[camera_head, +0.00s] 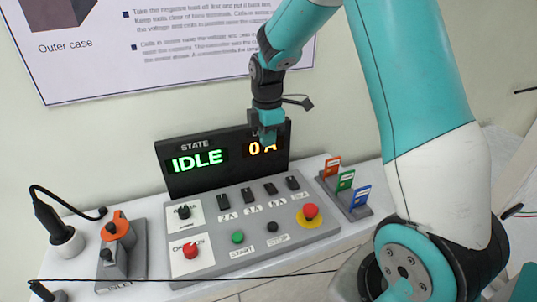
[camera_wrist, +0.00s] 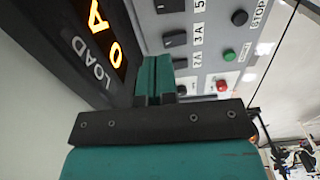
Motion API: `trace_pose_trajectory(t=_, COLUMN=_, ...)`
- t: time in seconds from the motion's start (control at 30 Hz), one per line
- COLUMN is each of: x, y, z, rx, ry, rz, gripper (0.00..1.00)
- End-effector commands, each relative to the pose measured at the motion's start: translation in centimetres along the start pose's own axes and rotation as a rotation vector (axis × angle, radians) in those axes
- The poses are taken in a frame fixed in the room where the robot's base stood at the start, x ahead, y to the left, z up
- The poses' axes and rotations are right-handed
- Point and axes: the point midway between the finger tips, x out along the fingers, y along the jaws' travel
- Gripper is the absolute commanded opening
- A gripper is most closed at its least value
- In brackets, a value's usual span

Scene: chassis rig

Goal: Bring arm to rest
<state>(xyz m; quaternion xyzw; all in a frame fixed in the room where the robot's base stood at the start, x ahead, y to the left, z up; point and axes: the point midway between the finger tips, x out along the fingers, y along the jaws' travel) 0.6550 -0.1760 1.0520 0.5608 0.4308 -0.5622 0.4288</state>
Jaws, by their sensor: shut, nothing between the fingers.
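My arm (camera_head: 417,75) reaches up and over from the right in the head view, in teal and white. My gripper (camera_head: 268,137) hangs at its end, fingers down, in front of the right part of the dark display (camera_head: 177,182). The display reads IDLE under STATE and shows an orange 0 A. In the wrist view my gripper (camera_wrist: 153,72) is shut with its fingers together and empty, above the grey control panel (camera_wrist: 222,65). From these views I cannot tell the exact gap between the fingertips and the display.
The control panel (camera_head: 222,258) carries black switches, a green button (camera_head: 237,237), and a red stop knob on yellow (camera_head: 311,211). Colored cards (camera_head: 346,181) stand in a rack at right. A black tool in a holder (camera_head: 50,217) and an orange-topped part (camera_head: 119,227) stand at left.

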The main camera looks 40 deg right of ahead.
Motion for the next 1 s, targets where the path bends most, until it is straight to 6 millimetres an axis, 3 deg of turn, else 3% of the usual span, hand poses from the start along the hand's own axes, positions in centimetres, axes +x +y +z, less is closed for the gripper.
trace_pose_trajectory(t=0.73, x=-1.1, y=-0.4, z=-0.6, rx=0.013, ry=0.008, rz=0.004, gripper=0.0)
trace_pose_trajectory(t=0.87, x=-3.6, y=-3.5, z=-4.2, rx=0.096, ry=0.058, rz=0.018, gripper=0.0)
trace_pose_trajectory(t=1.0, x=-7.3, y=-10.9, z=-9.6, rx=0.268, ry=0.159, rz=0.001, gripper=0.0)
